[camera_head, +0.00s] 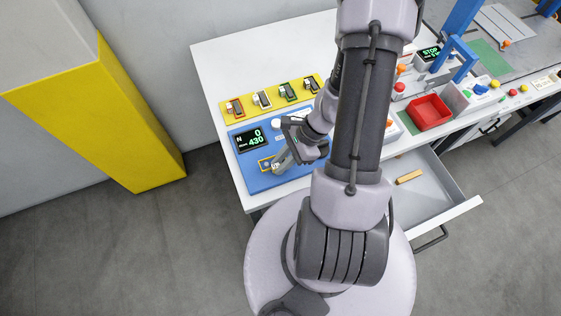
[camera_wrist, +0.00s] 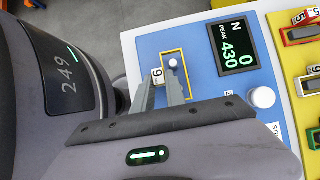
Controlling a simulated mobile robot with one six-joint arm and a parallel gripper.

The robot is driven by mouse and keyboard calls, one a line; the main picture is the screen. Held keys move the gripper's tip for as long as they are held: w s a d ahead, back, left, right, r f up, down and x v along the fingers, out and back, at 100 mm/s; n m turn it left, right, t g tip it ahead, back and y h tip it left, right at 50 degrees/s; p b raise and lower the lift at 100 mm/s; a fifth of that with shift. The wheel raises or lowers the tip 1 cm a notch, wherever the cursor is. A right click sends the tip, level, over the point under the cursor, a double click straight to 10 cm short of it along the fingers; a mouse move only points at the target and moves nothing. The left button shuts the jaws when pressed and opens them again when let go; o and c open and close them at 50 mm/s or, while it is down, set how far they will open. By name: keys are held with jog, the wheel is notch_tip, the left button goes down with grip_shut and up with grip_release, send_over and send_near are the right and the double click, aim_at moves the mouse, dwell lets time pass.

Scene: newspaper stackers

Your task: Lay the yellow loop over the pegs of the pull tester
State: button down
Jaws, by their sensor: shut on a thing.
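The blue pull tester (camera_head: 263,184) sits at the front left of the white table. Its display shows N 0 and peak 430. The yellow loop (camera_head: 262,162) is a thin rectangular frame at the panel's lower left; it also shows in the wrist view (camera_wrist: 188,78). A round peg top (camera_wrist: 173,62) shows inside the loop's far end. I cannot tell the loop's height.
A yellow rack (camera_head: 272,97) with several clips stands behind the tester. A white knob (camera_wrist: 262,98) rises from the panel beside the display. A red tray (camera_head: 430,113) and an open drawer (camera_head: 428,192) with a yellow block are to the right.

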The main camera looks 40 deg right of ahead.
jog(key=shift+f+b, duration=0.4)
jog(key=shift+f, duration=0.05)
jog(key=c, duration=1.3)
grip_release()
